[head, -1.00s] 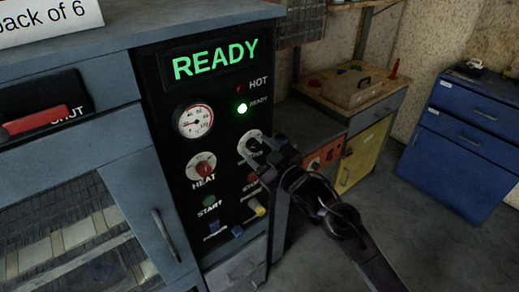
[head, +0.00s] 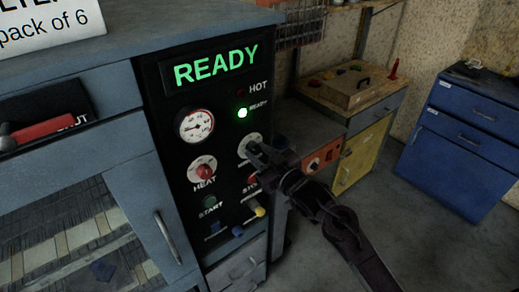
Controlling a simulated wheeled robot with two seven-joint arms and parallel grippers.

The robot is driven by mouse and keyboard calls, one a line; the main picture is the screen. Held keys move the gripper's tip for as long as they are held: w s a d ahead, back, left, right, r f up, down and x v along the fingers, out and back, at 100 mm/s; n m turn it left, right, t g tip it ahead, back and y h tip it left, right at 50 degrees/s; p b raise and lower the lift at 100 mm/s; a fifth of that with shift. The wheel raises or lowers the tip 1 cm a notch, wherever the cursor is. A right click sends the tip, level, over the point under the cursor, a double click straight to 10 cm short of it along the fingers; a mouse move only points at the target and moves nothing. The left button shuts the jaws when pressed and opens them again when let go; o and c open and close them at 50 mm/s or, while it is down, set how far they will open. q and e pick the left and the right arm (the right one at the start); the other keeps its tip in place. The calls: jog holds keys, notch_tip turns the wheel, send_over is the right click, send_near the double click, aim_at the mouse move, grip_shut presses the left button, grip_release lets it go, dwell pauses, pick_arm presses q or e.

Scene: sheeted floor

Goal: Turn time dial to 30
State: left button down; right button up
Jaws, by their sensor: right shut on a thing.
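The black control panel (head: 176,110) faces me, with a green READY display (head: 215,65) at its top. The time dial (head: 249,144) is at the right of the panel, beside the red HEAT knob (head: 205,172). My right gripper (head: 256,152) is at the time dial and shut on it. The gripper hides most of the dial and its label, so I cannot read its setting. My left gripper is not in view.
A yellow cabinet (head: 362,160) and a blue drawer cabinet (head: 465,150) stand right. A white sign (head: 50,25) is on top left.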

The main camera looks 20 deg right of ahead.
jog(key=m+p, duration=0.2)
jog(key=m, duration=0.1)
jog(key=m+p, duration=0.1)
jog(key=shift+r+m+p, duration=0.25)
jog(key=shift+m+p, duration=0.05)
jog(key=m+p, duration=0.2)
jog(key=m, duration=0.1)
jog(key=shift+f+m+p, duration=0.15)
jog(key=shift+m+p, duration=0.5)
jog(key=shift+m, duration=0.35)
jog(key=o, duration=1)
jog(key=shift+s+f, duration=0.1)
jog(key=b+v, duration=0.2)
jog(key=v, duration=0.5)
jog(key=shift+s+d, duration=0.15)
jog(key=shift+s, duration=0.1)
